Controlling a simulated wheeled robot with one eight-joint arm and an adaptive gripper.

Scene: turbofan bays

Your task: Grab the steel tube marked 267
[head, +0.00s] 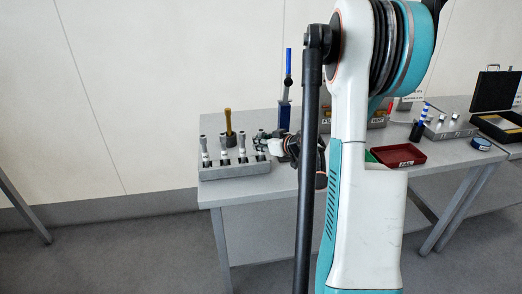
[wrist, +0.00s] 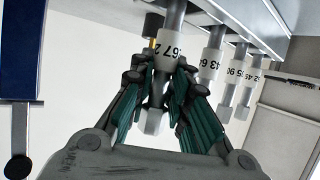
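In the wrist view, a steel tube with a white label (wrist: 167,52) hangs head-down in the picture, and its label partly reads "67 2". My gripper (wrist: 164,72) has its two green-padded fingers on either side of this tube, close to the label. I cannot tell whether the pads touch it. In the head view, my gripper (head: 274,144) is at the right end of the grey rack (head: 235,172), and it largely hides the tube there.
More labelled tubes stand in a row, the nearest neighbour (wrist: 209,62) beside my right finger in the wrist view. A brass-coloured tool (head: 228,121) and a blue-handled device (head: 285,110) stand behind the rack. A red tray (head: 398,155) lies to the right.

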